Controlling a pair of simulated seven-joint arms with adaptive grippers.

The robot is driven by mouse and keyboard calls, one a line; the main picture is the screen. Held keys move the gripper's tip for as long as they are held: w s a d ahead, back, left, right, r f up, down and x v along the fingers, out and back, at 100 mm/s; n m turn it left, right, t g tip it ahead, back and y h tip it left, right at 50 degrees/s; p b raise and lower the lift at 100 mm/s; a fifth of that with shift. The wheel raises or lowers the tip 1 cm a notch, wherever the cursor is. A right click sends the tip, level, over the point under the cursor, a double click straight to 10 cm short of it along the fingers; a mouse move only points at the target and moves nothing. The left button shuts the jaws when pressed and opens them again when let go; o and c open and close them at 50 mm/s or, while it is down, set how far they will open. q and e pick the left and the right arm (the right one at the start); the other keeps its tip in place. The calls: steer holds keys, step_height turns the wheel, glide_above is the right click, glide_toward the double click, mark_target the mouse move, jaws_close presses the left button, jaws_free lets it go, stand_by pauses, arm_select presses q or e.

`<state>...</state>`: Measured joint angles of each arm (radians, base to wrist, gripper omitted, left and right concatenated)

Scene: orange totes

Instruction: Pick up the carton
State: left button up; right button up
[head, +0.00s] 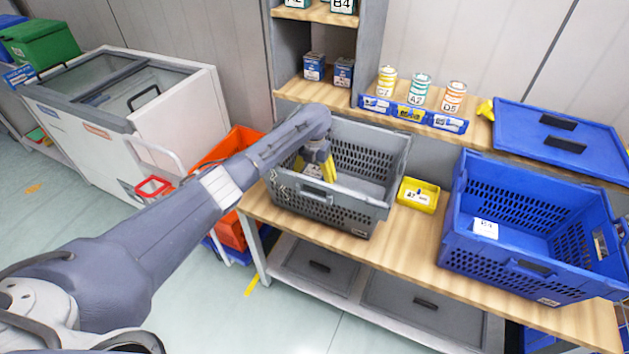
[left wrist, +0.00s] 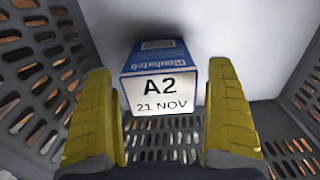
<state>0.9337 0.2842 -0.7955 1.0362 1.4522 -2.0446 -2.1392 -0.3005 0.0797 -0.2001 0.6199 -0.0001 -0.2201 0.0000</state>
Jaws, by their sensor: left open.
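The carton (left wrist: 162,88) is a blue box with a white label reading "A2 21 NOV". It lies inside the grey crate (head: 318,202), whose slotted walls surround it in the left wrist view. My left gripper (head: 328,172) reaches down into the crate. In the left wrist view its two yellow fingers (left wrist: 161,75) are open, one on each side of the carton, with a gap visible at the left. In the head view my arm and gripper largely hide the carton. My right gripper is not in view.
A small yellow bin (head: 418,195) stands right of the crate, then a large blue crate (head: 530,262) on the wooden bench (head: 405,240). Orange totes (head: 232,150) stand at the left. A shelf above the bench holds cans (head: 420,90) and blue boxes (head: 314,67).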

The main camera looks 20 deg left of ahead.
arm_select(q)
steer(key=shift+f, duration=0.1)
steer(key=c, duration=1.5)
